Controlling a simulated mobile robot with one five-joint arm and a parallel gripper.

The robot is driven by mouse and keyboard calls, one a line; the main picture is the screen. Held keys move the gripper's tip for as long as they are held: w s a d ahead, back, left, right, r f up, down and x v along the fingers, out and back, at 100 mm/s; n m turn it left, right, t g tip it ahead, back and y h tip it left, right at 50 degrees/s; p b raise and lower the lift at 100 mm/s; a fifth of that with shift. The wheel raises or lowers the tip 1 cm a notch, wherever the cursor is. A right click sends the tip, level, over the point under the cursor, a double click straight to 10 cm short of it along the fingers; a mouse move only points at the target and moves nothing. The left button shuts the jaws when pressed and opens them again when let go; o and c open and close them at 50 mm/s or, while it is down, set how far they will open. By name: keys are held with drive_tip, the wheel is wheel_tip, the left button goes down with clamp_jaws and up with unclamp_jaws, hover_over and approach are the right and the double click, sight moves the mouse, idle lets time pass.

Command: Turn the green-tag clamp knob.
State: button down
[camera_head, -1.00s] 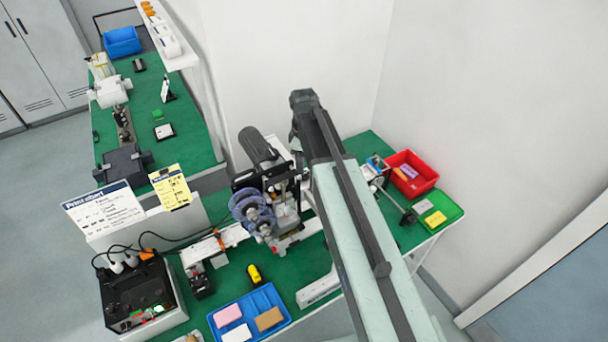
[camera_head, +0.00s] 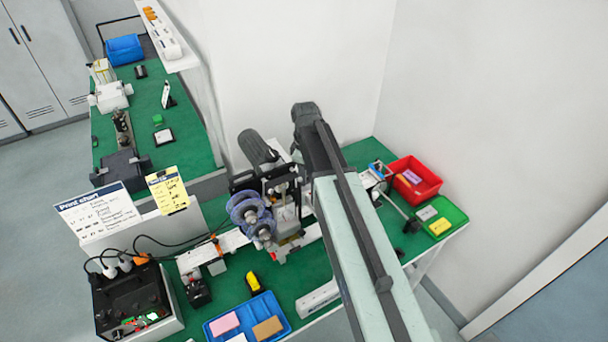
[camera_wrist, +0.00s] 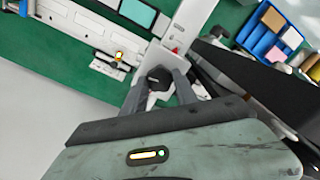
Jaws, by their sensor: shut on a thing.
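In the wrist view my gripper (camera_wrist: 160,92) has its two grey fingers around a small black knob (camera_wrist: 157,75). The knob sits at the end of a pale bracket, and the jaws are shut on it. No green tag can be made out on or beside the knob, so I cannot tell from the tag which knob this is. In the head view my own arm reaches over the bench and hides the gripper and the knob. A machine with blue-purple rings (camera_head: 252,214) stands just left of my arm.
A blue tray (camera_head: 287,326) holds coloured blocks at the bench front. A red bin (camera_head: 426,192) and a green tray (camera_head: 452,212) stand to the right. A black box with cables (camera_head: 125,290) is at left.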

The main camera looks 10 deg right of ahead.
drive_tip(key=m, duration=0.4)
drive_tip(key=shift+m, duration=0.4)
drive_tip(key=m, duration=1)
drive_tip(key=shift+m, duration=0.4)
drive_tip(key=m, duration=0.4)
drive_tip(key=shift+m, duration=0.4)
drive_tip(key=c, duration=1)
unclamp_jaws()
drive_tip(key=shift+o, duration=0.2)
